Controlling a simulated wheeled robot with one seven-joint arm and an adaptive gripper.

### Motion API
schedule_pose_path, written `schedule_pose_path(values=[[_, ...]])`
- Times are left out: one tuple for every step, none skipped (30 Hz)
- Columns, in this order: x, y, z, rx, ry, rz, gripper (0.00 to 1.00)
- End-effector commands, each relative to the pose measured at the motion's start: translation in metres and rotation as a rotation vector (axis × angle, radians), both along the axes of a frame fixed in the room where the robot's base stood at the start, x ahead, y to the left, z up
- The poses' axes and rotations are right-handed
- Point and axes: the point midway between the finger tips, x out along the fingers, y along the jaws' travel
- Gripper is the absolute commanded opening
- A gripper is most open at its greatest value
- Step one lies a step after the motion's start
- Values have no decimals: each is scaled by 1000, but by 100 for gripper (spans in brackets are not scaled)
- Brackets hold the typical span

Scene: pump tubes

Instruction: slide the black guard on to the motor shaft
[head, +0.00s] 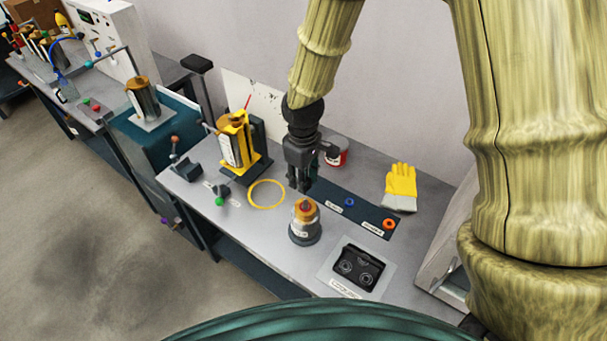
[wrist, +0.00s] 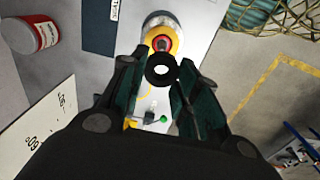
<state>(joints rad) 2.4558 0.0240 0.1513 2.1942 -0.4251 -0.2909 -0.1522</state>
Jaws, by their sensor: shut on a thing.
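The black guard (wrist: 162,69) is a small ring with a hole through its middle. My gripper (wrist: 166,75) is shut on it, with the guard between the fingertips in the wrist view. In the head view my gripper (head: 299,184) points down over the bench, and I cannot make out the guard there. A motor-like cylinder (head: 305,222) with a brass top stands upright on the bench, in front of my gripper. Its brass and red top (wrist: 163,40) shows just beyond the guard in the wrist view. The guard appears apart from it; the height gap is unclear.
A dark mat with a blue ring (head: 349,202) and an orange ring (head: 389,224) lies right of my gripper. A yellow clamp stand (head: 238,150), yellow hoop (head: 267,194), red can (head: 338,153), glove (head: 400,186) and black tray (head: 356,268) stand around.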

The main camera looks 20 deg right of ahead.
Motion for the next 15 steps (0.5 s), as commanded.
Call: schedule_pose_path(values=[[0, 0, 1, 0, 0, -1, 20], [0, -1, 1, 0, 0, -1, 20], [0, -1, 2, 1, 1, -1, 20], [-1, -1, 2, 0, 1, -1, 20], [-1, -1, 0, 0, 1, -1, 20], [-1, -1, -4, 0, 1, -2, 20], [-1, -2, -6, 1, 1, -2, 20], [-1, -2, -8, 1, 1, -2, 20], [-1, -2, -11, 1, 1, -3, 20], [-1, -2, -13, 0, 1, -3, 20], [-1, -2, -15, 0, 1, -3, 20], [-1, -2, -18, 0, 1, -3, 20], [-1, -2, -20, 0, 1, -3, 20], [-1, -2, -22, 0, 1, -3, 20], [-1, -2, -25, 0, 1, -3, 20]])
